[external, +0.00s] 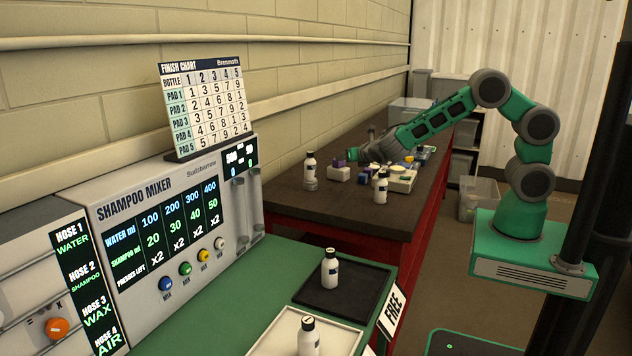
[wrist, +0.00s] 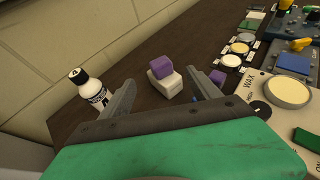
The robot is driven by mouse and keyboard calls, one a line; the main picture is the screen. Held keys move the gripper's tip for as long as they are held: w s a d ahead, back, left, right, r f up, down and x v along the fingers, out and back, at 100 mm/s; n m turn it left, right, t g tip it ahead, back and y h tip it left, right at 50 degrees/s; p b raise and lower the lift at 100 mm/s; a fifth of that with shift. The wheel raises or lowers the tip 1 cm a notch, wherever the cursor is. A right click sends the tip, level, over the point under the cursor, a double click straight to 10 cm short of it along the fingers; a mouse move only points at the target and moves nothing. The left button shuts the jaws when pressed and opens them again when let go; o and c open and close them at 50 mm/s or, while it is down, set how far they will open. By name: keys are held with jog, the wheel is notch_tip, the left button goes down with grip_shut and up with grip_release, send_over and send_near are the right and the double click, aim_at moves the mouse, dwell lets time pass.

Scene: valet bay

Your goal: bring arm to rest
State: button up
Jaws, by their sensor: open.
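My gripper (wrist: 162,92) is open in the wrist view, with its two grey fingers spread apart and nothing between the tips. Beyond the tips, a purple block (wrist: 161,67) sits on a white block (wrist: 165,84) on the dark bench. In the external view my green and grey arm reaches left over the bench, and its gripper (external: 368,150) is low above the bench top, near the wall. The finger tips are hard to make out there. A white bottle with a black cap (wrist: 91,88) stands left of the gripper in the wrist view.
A control box marked WAX (wrist: 270,113) and several pads lie to the right in the wrist view. In the external view, bottles (external: 310,168) (external: 381,187) stand on the dark bench (external: 330,212). The shampoo mixer (external: 170,230) and a black tray (external: 362,294) are nearer the camera.

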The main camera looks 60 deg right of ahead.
jog(key=s+a+r+m+g+y+p, duration=0.2)
jog(key=s+a+r+m+y+p, duration=0.25)
jog(key=s+r+m, duration=0.75)
jog(key=s+a+r+m+g+y+p, duration=0.1)
jog(key=s+a+m+y+p, duration=0.1)
jog(key=s+a+m, duration=0.2)
jog(key=s+a+r+m+g+y+p, duration=0.1)
jog(key=s+a+m, duration=0.3)
jog(key=s+m, duration=0.6)
jog(key=shift+s+a+r+y+p, duration=0.15)
jog(key=shift+s+r+y+p, duration=0.65)
jog(key=shift+s+y, duration=0.1)
